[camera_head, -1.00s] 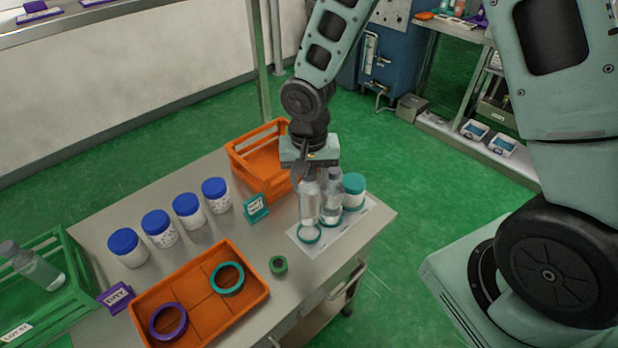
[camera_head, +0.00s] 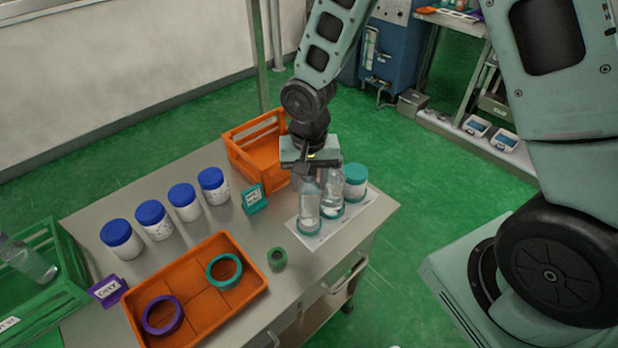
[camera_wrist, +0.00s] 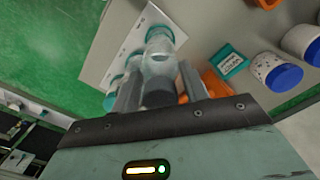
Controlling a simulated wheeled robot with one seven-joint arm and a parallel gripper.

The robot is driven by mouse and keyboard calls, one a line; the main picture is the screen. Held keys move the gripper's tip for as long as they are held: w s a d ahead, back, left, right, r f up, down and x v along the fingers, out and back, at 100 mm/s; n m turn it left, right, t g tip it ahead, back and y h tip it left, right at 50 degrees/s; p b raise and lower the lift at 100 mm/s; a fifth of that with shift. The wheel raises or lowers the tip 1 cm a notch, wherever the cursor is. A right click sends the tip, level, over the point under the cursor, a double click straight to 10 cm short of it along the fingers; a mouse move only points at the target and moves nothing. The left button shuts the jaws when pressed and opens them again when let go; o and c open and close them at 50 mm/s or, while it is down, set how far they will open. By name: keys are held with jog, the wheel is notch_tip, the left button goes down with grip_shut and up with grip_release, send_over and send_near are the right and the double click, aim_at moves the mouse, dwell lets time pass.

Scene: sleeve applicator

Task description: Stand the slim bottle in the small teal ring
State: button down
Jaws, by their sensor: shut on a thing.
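The slim bottle (camera_head: 309,203), clear with a grey cap, is upright under my gripper (camera_head: 309,168). My gripper is shut on its upper part, and the wrist view also shows the bottle (camera_wrist: 160,58) between the two fingers (camera_wrist: 160,88). Its base is at the small teal ring (camera_head: 309,229) on the white mat and appears to be inside it; the bottle hides much of the ring. A second clear bottle (camera_head: 333,196) stands just right of it in another teal ring. A teal-lidded white jar (camera_head: 355,182) stands beyond on the same mat.
An orange tray (camera_head: 190,318) holds a purple ring (camera_head: 162,315) and a larger teal ring (camera_head: 224,271). A green ring (camera_head: 278,258) lies between tray and mat. Blue-lidded jars (camera_head: 184,202), a teal sign (camera_head: 254,199) and an orange crate (camera_head: 236,153) stand left and behind.

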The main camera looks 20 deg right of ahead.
jog(key=shift+f+b, duration=1.2)
jog(key=shift+f, duration=0.25)
jog(key=shift+c, duration=0.9)
grip_release()
jog(key=shift+r+p, duration=3.55)
jog(key=shift+r, duration=1)
